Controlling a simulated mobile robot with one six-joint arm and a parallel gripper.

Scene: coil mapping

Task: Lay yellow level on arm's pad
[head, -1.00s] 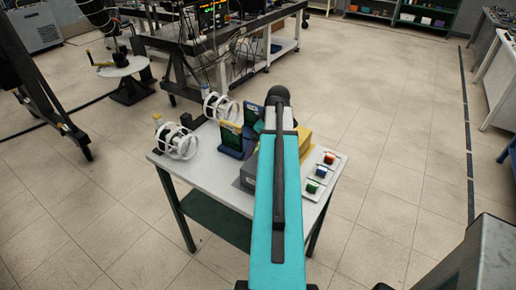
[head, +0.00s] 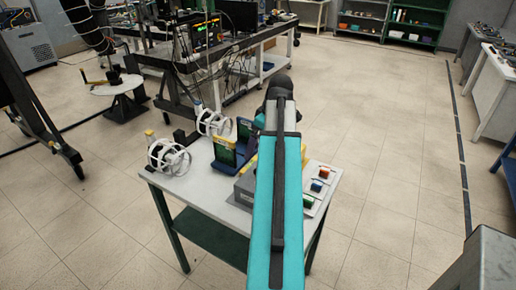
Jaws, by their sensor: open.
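My teal arm crosses the middle of the head view and covers part of a small white table (head: 205,190). My gripper is not visible; the arm's dark end joint blocks the view beyond it. I cannot make out the yellow level for certain. I cannot pick out the arm's pad; a grey block (head: 244,190) sits partly behind my arm.
Green boards in dark blue holders (head: 226,152) stand left of my arm. A cluttered workbench (head: 205,75) stands behind. Open floor (head: 400,180) lies to the right.

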